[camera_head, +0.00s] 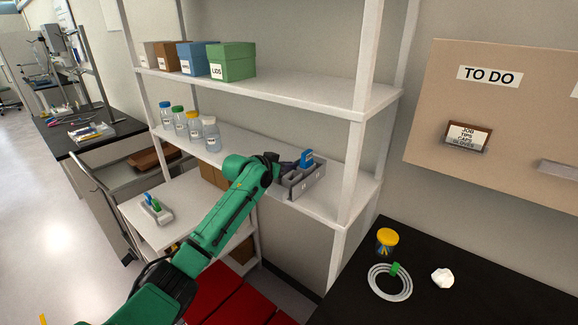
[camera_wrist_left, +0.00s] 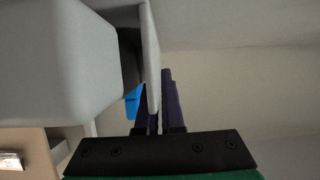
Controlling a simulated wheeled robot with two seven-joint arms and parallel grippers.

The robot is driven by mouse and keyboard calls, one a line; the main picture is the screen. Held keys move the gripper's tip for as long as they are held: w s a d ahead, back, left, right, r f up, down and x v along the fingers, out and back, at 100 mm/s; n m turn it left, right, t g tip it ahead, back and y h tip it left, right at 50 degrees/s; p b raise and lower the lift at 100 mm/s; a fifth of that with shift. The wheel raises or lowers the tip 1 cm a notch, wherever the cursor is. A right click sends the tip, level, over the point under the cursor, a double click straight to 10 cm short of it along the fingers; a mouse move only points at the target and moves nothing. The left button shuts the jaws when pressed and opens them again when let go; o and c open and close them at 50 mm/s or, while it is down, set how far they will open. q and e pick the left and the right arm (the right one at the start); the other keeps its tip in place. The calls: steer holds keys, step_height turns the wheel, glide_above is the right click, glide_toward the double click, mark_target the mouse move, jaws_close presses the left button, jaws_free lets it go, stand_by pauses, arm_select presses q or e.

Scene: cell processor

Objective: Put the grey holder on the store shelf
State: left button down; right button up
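The grey holder (camera_head: 308,180) is at the right end of the store shelf's middle board (camera_head: 325,205). It looks level; I cannot tell whether it rests on the board or hangs just above it. A blue item (camera_head: 306,158) stands up in it and also shows in the left wrist view (camera_wrist_left: 133,102). My left gripper (camera_head: 283,166) is at the holder's left side. In the left wrist view the grey holder's wall (camera_wrist_left: 152,55) runs between the fingers (camera_wrist_left: 160,105), which are closed on it. My right gripper is out of view.
Several bottles (camera_head: 195,126) stand on the middle board's left part, and a green box (camera_head: 232,61) among others sits above. A shelf post (camera_head: 350,165) stands right of the holder. A white cart (camera_head: 175,212) with a small rack (camera_head: 157,210) is left. A black bench (camera_head: 440,265) is right.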

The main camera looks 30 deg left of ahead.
arm_select(q)
steer(key=shift+s+r, duration=0.15)
steer(key=shift+r, duration=0.05)
steer(key=shift+f, duration=0.1)
steer(key=shift+f, duration=0.3)
steer(key=shift+f, duration=0.15)
steer(key=c, duration=1)
jaws_free()
